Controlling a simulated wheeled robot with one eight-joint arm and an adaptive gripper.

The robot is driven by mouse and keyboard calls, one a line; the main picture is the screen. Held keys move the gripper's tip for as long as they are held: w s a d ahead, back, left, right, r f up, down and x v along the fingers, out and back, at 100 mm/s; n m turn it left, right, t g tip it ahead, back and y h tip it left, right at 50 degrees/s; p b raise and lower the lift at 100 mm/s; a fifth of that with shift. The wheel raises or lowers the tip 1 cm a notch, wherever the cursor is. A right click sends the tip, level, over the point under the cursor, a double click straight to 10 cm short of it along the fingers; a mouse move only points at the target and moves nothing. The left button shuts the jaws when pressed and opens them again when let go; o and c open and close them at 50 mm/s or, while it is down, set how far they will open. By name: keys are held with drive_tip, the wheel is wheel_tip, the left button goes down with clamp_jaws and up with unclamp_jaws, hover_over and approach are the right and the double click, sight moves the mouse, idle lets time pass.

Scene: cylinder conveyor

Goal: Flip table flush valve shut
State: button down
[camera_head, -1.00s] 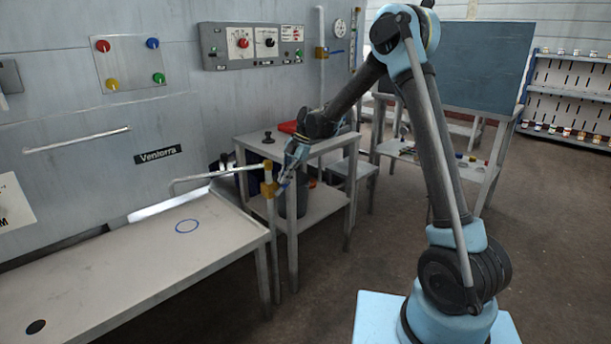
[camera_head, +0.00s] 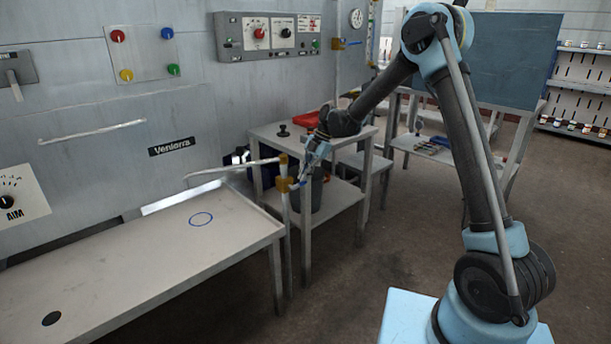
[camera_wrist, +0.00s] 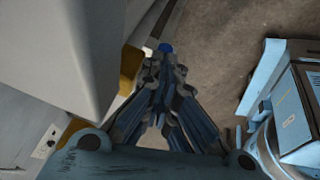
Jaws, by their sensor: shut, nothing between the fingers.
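The flush valve is a yellow fitting (camera_head: 284,185) on the upright pipe at the right end of the long grey table (camera_head: 130,275). A small blue handle (camera_head: 302,183) sticks out on its right side. My gripper (camera_head: 304,179) is shut and empty, pointing down right at the blue handle. In the wrist view, the fingertips of my gripper (camera_wrist: 160,54) are together, close beside the blue handle tip (camera_wrist: 166,47); I cannot tell whether they touch. Part of the yellow fitting (camera_wrist: 130,66) shows left of the fingers, and the fingers hide the rest of the handle.
A bent pipe (camera_head: 232,166) runs from the valve pipe over the table. A smaller table (camera_head: 335,192) with a dark bin (camera_head: 308,196) below stands behind the gripper. The wall panel (camera_head: 270,38) is at the back. The floor at right is open.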

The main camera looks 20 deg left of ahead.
idle(0.3)
drive_tip(key=w+d+v, duration=0.1)
drive_tip(key=v, duration=1.2)
drive_tip(key=shift+f, duration=0.35)
